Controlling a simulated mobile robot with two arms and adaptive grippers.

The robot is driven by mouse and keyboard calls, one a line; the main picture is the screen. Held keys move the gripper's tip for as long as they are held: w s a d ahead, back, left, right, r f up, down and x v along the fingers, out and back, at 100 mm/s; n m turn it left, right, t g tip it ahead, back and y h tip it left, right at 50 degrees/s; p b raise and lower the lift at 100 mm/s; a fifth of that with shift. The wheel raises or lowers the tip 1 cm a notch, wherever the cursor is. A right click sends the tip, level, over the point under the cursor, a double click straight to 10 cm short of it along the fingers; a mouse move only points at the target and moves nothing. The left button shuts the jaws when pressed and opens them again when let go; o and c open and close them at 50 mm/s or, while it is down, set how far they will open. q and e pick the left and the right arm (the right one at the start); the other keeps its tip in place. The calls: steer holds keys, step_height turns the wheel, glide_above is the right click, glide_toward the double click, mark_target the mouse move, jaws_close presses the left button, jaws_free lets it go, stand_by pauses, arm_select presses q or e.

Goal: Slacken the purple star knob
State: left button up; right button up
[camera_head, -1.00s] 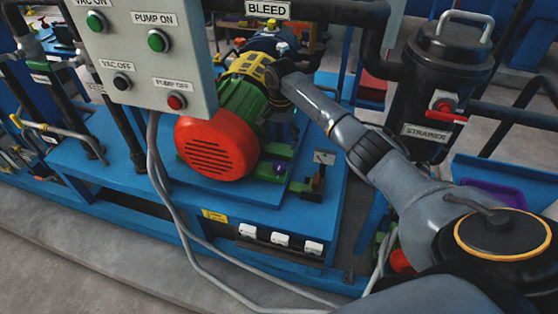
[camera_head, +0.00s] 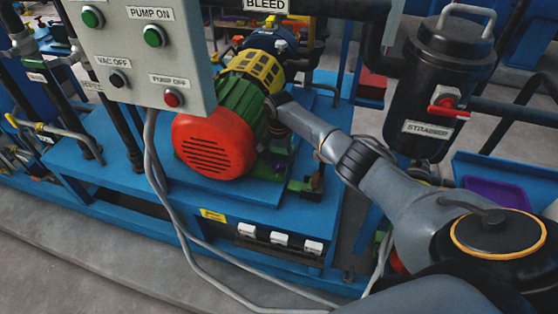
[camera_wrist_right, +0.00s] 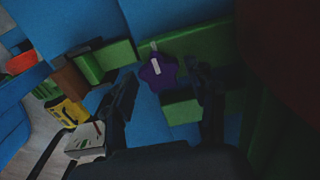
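The purple star knob (camera_wrist_right: 158,73) shows in the right wrist view, with a pale bar across its top, beside green blocks on the blue frame. My right gripper (camera_wrist_right: 164,80) is open, with a dark finger on either side of the view and the knob ahead between the tips. I cannot tell whether either finger touches it. My left gripper is not in view.
The red motor cover (camera_head: 213,146) is just left of my right gripper. A control box (camera_head: 140,50) with buttons hangs at upper left, with grey cables below. The black strainer (camera_head: 438,85) stands right of my arm. A white-faced block (camera_wrist_right: 86,140) is near the left finger.

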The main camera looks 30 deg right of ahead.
steer(key=c, duration=0.8)
steer(key=shift+n, duration=0.4)
steer(key=n+p, duration=0.1)
steer(key=n, duration=0.2)
steer(key=shift+p, duration=0.35)
steer(key=n, duration=0.4)
steer(key=shift+p, duration=0.4)
steer(key=n, duration=0.6)
steer(key=shift+n, duration=0.4)
steer(key=n, duration=0.6)
steer(key=shift+n, duration=0.4)
